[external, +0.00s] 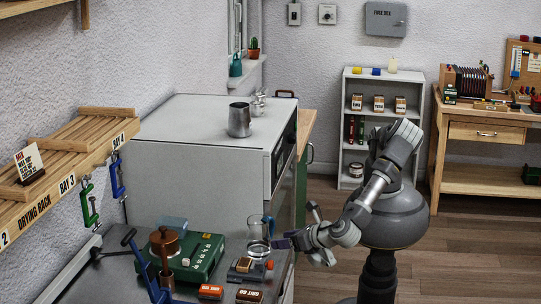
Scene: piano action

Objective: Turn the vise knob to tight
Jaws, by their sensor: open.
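No part is clearly readable as a vise knob. A blue tool with an upright handle (146,266) stands at the front left of the counter and may be the vise; its lower end is cut off by the picture edge. A brown post (165,262) stands close beside it. Any knob on it is too small or hidden to tell, as is its setting. My gripper (298,226) is open, at the counter's right edge beside the glass jug (260,230). It is well to the right of the blue tool, apart from it.
A green machine (196,262) with a brown pot (165,241) on top lies between the blue tool and the jug. Small orange and brown boxes (249,296) lie in front. Green (89,205) and blue clamps (118,177) hang from the drying rack (70,175). A large grey cabinet (195,178) stands behind.

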